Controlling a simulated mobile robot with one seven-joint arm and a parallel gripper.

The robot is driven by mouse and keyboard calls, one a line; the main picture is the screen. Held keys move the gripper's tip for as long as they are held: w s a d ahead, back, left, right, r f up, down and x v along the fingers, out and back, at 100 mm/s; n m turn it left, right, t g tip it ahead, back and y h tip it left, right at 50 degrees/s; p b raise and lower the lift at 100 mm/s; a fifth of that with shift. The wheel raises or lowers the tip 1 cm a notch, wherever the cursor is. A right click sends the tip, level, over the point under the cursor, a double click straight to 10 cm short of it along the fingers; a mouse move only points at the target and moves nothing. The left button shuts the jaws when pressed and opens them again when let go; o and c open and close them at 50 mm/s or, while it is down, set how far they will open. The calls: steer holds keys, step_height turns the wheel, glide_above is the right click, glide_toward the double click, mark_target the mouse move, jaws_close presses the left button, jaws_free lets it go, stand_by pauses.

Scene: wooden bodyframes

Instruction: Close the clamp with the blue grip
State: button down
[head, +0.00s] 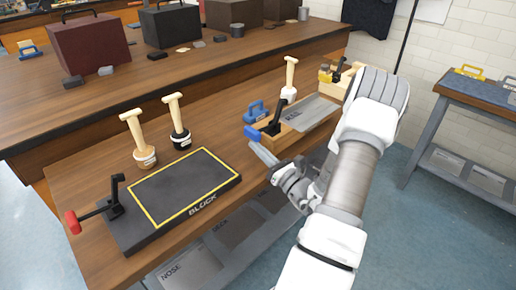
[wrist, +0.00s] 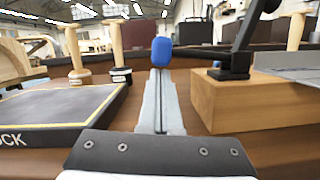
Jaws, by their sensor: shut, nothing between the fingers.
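The clamp's blue grip (head: 252,133) sticks out to the left of the wooden block's near end in the head view. Its black metal part (head: 278,118) stands up on the wooden block, with its bar raised. In the wrist view the blue grip (wrist: 161,52) shows straight beyond the fingertips, and the black clamp part (wrist: 237,55) stands on the block at right. My gripper (head: 256,150) is shut and empty, its fingertips just below and near the blue grip; it also shows in the wrist view (wrist: 160,78). I cannot tell whether they touch.
The wooden block (wrist: 250,100) is close at right of my fingers. A black board (head: 185,185) with a red-grip clamp (head: 73,221) lies at left. Wooden-handled stamps (head: 140,140) stand behind it. A blue-handled tool (head: 257,112) lies behind the clamp.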

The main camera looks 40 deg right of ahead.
mark_target(258, 139)
steer(key=shift+r+m+p, duration=0.35)
steer(key=shift+m+p, duration=0.05)
steer(key=shift+p, duration=0.05)
